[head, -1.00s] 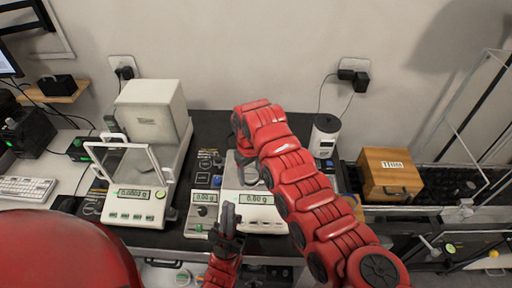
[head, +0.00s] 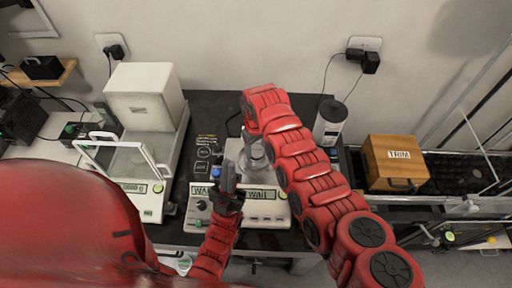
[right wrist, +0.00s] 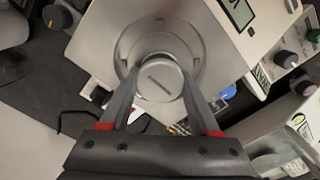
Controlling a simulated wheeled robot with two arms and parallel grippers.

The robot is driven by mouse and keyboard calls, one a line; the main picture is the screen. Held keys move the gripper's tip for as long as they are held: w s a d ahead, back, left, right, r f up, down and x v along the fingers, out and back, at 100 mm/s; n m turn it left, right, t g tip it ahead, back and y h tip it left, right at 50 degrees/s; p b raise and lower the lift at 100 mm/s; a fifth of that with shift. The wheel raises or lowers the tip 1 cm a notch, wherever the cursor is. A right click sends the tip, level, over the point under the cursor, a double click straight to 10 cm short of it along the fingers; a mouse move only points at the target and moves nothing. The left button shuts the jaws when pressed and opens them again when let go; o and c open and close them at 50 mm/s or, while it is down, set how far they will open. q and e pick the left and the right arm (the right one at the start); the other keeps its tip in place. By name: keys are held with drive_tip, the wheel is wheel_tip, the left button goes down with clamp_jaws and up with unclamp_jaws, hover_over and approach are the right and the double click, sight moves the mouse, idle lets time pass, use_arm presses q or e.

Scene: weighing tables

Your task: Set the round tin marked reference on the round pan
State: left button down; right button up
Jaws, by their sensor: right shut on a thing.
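The round tin (right wrist: 158,80) is a small grey metal tin with a label too small to read. In the right wrist view it is between the two fingers of my right gripper (right wrist: 160,92), which is shut on it. The round pan (right wrist: 203,62) is a steel disc around and beneath the tin in that view; I cannot tell whether the tin touches it. In the head view the tin (head: 256,158) shows as a grey shape partly behind my right arm. My left gripper (head: 227,178) is dark and in front of the scale; its finger gap is unclear.
The pan's balance (head: 265,210) and the small control box beside it show WAIT. A white balance with a glass shield (head: 128,165) stands to the left.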

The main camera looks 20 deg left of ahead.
sight(256, 149)
drive_tip(key=shift+s+d+f, duration=0.1)
drive_tip(key=shift+f, duration=0.05)
drive_tip(key=o, duration=1)
drive_tip(key=shift+c, duration=0.2)
drive_tip(key=o, duration=0.4)
drive_tip(key=shift+f, duration=0.1)
drive_tip(key=shift+r, duration=0.45)
drive_tip(key=shift+r+b, duration=1.5)
drive_tip(key=shift+r, duration=4.35)
